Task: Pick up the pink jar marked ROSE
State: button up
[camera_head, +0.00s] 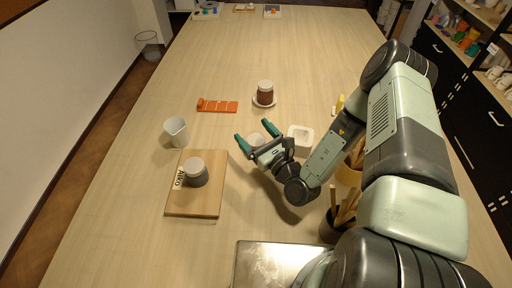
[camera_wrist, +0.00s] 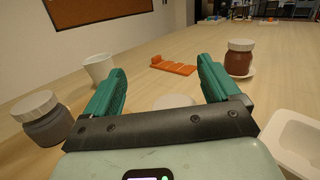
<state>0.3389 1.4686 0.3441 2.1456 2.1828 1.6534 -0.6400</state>
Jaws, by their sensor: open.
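No pink jar or ROSE marking can be made out. A white round lid (camera_head: 255,139) shows just by my gripper (camera_head: 252,131); in the wrist view the lid (camera_wrist: 174,101) sits low between the fingers, its body hidden behind the gripper's palm bar. A reddish-brown jar with a white lid (camera_head: 265,92) stands on a white saucer (camera_head: 264,104) beyond; it also shows in the wrist view (camera_wrist: 238,60). A grey jar (camera_head: 196,175) with a white lid stands on a wooden board (camera_head: 196,208) marked Aiko. My gripper is open, its teal fingers apart with nothing seen held.
A white cup (camera_head: 176,132) stands left of my gripper, and an orange strip (camera_head: 218,106) lies beyond it. A square white dish (camera_head: 300,140) is close on the right. A pot with wooden tools (camera_head: 331,229) and a metal tray (camera_head: 262,264) are nearer. The far table is mostly clear.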

aim_at(253, 136)
jog(key=f+m+h, duration=0.1)
jog(key=d+f+m+h, duration=0.1)
jog(key=f, duration=0.1)
jog(key=s+f+h, duration=0.1)
jog(key=f, duration=0.1)
jog(key=shift+d+f+m+t, duration=0.15)
jog(key=shift+d+m+t, duration=0.1)
jog(key=shift+m+t, duration=0.15)
jog(key=shift+w+a+f+h, duration=0.1)
jog(key=shift+w+h, duration=0.2)
jog(key=shift+x, duration=2.15)
jog(key=shift+c, duration=0.2)
jog(key=c, duration=1.2)
